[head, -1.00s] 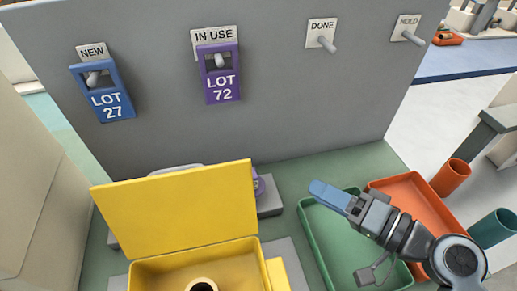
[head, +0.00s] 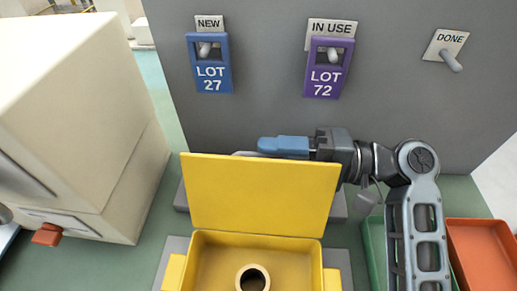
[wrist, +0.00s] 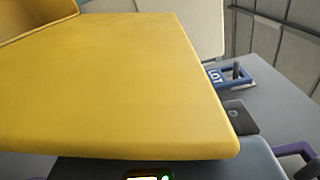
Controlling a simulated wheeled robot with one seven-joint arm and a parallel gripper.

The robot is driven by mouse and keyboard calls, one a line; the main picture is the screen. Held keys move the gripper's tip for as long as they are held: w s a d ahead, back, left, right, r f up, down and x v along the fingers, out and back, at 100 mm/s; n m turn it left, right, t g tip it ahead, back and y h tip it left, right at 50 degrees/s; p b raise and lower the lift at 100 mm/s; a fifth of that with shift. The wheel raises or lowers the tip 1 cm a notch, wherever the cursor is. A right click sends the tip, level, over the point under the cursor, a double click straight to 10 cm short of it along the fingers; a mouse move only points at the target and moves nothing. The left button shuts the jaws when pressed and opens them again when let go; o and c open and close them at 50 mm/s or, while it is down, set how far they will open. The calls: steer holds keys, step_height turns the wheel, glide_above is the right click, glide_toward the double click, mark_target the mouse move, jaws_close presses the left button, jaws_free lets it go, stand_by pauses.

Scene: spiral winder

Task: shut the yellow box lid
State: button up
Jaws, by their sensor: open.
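The yellow box (head: 207,262) stands at the bottom middle of the head view, with a ring-shaped tan part (head: 253,279) inside. Its yellow lid (head: 260,197) stands up, open, along the box's back edge. My gripper (head: 270,147) is behind the lid near its top edge, with its blue fingers pointing left. The head view shows the fingers side-on and the lid hides part of what is below them. In the wrist view the lid (wrist: 120,85) fills much of the picture, close to the camera. I cannot tell whether the fingers touch it.
A grey panel behind carries a blue LOT 27 tag (head: 209,66) and a purple LOT 72 tag (head: 328,68) on pegs. A cream machine (head: 90,120) stands at left. A green tray (head: 374,245) and an orange tray (head: 483,252) lie at right.

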steer(key=shift+w+a, duration=0.1)
steer(key=shift+a, duration=1.2)
steer(key=shift+c, duration=0.4)
steer(key=c, duration=0.6)
steer(key=shift+f, duration=0.1)
jaws_close()
steer(key=shift+f, duration=0.1)
